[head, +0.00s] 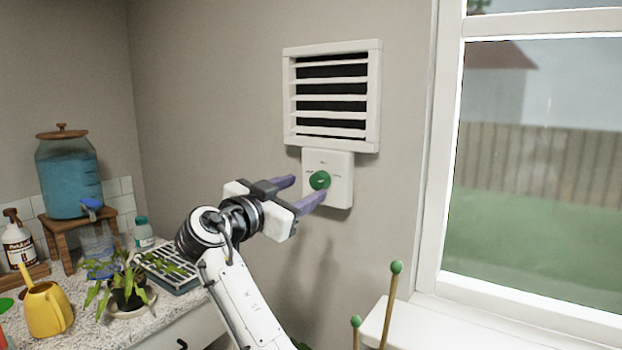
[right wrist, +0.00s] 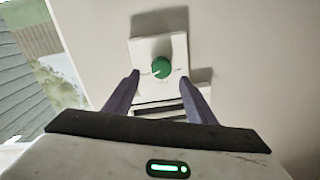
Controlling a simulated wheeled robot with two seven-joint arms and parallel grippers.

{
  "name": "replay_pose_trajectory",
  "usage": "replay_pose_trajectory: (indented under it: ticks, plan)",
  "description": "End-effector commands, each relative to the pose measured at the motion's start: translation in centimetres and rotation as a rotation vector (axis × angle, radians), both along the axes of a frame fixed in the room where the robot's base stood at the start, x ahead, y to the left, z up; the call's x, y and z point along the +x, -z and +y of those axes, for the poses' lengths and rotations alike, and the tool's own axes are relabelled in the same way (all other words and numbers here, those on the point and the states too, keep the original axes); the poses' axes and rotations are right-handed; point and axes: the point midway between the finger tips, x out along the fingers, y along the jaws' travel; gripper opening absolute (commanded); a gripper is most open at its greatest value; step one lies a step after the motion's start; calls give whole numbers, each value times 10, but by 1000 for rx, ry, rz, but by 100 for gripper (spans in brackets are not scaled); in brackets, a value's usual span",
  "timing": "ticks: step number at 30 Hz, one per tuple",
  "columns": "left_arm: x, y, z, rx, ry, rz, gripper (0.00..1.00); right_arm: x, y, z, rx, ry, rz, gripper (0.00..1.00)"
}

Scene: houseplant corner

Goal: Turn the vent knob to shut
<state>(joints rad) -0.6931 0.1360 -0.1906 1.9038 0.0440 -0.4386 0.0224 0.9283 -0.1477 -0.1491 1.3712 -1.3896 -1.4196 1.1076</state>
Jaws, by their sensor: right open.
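The green vent knob (head: 320,180) sits on a white control plate (head: 342,191) on the wall, just below the white slatted vent (head: 333,97). Dark gaps show between the vent's slats. My right gripper (head: 303,190) is open in front of the plate, its two purple fingers pointing at the knob. In the right wrist view the knob (right wrist: 161,68) shows a pale pointer mark and lies beyond the fingertips, between their lines. The fingers (right wrist: 161,82) do not appear to touch it. The small labels on the plate are too blurred to read. My left gripper is not in view.
A window (head: 540,170) with a white sill is to the right. Green-tipped stakes (head: 392,290) stand at the lower right. The counter at left holds a blue water dispenser (head: 68,180), a potted plant (head: 128,290), and a yellow watering can (head: 47,310).

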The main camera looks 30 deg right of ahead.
Motion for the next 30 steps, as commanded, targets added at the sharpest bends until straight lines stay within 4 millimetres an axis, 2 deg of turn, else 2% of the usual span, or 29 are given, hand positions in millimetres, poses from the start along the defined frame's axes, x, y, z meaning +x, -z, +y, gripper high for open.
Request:
replay_pose_trajectory:
  ticks: [3, 9, 13, 21, 23, 28, 29, 30]
  plan:
    - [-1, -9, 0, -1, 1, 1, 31, 9, -3, -22, -1, 3, 3, 50]
    - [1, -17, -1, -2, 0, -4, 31, 21, -2, -45, 0, 1, 1, 50]
    - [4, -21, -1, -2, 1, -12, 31, 24, -1, -52, 0, 0, 0, 50]
    - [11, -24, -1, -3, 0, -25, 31, 25, 0, -53, 0, 0, 0, 50]
    - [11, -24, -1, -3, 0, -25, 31, 25, 0, -53, 0, 0, 0, 42]
    - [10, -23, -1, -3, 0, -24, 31, 25, 0, -53, 0, 0, 0, 13]
    - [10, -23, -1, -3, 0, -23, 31, 25, 0, -53, 0, 0, 0, 9]
    - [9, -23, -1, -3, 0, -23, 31, 25, 0, -53, 0, 0, 0, 9]
